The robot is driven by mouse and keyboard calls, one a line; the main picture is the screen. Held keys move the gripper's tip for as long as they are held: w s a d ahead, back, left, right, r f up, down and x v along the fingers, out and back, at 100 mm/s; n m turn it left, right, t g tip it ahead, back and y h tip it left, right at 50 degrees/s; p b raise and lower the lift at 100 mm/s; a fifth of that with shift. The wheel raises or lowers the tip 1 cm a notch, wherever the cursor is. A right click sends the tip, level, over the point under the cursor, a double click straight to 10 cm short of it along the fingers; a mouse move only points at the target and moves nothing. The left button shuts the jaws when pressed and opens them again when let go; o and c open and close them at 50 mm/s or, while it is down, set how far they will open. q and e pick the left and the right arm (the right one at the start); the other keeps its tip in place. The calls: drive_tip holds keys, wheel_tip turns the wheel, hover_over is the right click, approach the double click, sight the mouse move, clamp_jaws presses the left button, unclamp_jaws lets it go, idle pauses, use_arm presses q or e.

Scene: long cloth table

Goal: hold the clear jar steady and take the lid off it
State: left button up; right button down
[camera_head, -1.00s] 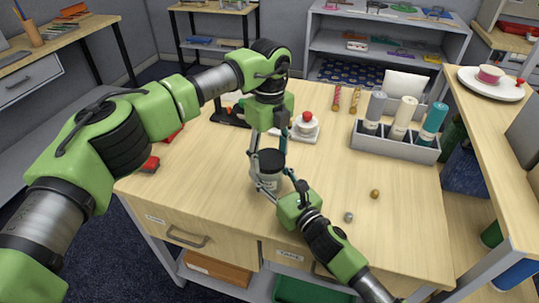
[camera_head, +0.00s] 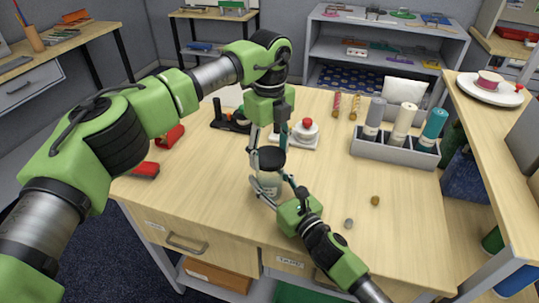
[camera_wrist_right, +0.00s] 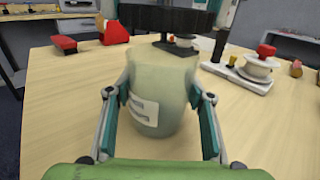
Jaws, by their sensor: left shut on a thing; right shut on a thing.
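The clear jar (camera_head: 270,183) stands upright near the front middle of the table, pale with a white label. It also fills the middle of the right wrist view (camera_wrist_right: 160,80). My right gripper (camera_head: 273,187) comes in from the front and is shut on the jar's sides; its fingers show on both sides of it. The black lid (camera_head: 271,156) is over the jar. In the right wrist view the lid (camera_wrist_right: 168,20) appears raised above the jar's rim. My left gripper (camera_head: 269,150) points down from above and is shut on the lid.
A white base with a red-knobbed part (camera_head: 304,132) and a black stand (camera_head: 230,122) are close behind the jar. A grey rack (camera_head: 393,153) of bottles stands to the right. Red items (camera_head: 146,169) lie at left.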

use_arm(q)
wheel_tip(320, 180, up, 3)
drive_tip(key=shift+f, duration=0.2)
use_arm(e)
drive_tip(key=c, duration=0.9)
unclamp_jaws()
